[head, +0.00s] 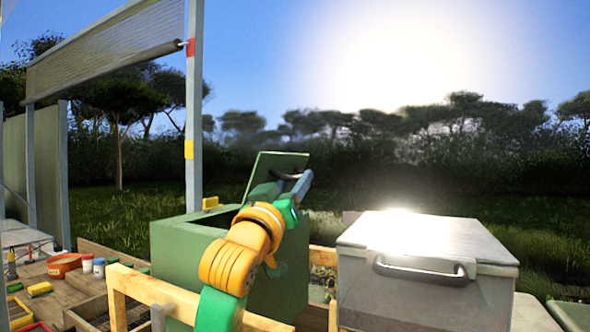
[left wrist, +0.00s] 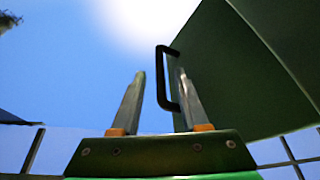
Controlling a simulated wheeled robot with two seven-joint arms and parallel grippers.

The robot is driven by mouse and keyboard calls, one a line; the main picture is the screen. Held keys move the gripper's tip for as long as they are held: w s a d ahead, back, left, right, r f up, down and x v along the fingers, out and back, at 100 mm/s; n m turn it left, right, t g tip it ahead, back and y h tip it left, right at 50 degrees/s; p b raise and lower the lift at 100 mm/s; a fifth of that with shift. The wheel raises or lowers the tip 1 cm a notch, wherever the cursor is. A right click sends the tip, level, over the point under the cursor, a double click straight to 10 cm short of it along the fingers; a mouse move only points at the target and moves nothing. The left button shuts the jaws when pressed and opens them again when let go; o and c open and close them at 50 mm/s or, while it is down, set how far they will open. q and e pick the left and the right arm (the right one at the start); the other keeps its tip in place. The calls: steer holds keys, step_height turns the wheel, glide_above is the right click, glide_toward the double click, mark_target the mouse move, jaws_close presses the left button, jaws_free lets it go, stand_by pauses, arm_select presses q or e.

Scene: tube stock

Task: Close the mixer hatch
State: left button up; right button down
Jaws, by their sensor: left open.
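The green mixer box (head: 180,250) stands at centre with its top opening partly showing. Its green hatch (head: 268,162) is raised, tilted up at the back of the opening. The dark hatch handle (head: 286,175) is partly hidden by my left gripper. My left gripper (head: 291,186) is open at the handle. In the left wrist view, the handle's bar (left wrist: 161,76) appears between the two fingers (left wrist: 158,95), close to the right finger, with the hatch (left wrist: 240,70) to the right. I cannot tell whether a finger touches it. My right gripper is not in view.
A grey metal box (head: 420,292) with a closed lid and a bar handle stands at right. A wooden rail (head: 150,288) runs in front of the mixer. Tubs and trays crowd the left.

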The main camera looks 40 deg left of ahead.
arm_select(q)
steer(key=shift+w+a+f, duration=0.1)
steer(key=shift+w+a, duration=0.1)
steer(key=shift+w, duration=0.3)
steer(key=shift+s+d, duration=0.1)
steer(key=shift+s, duration=0.05)
jaws_close()
stand_by(0.9)
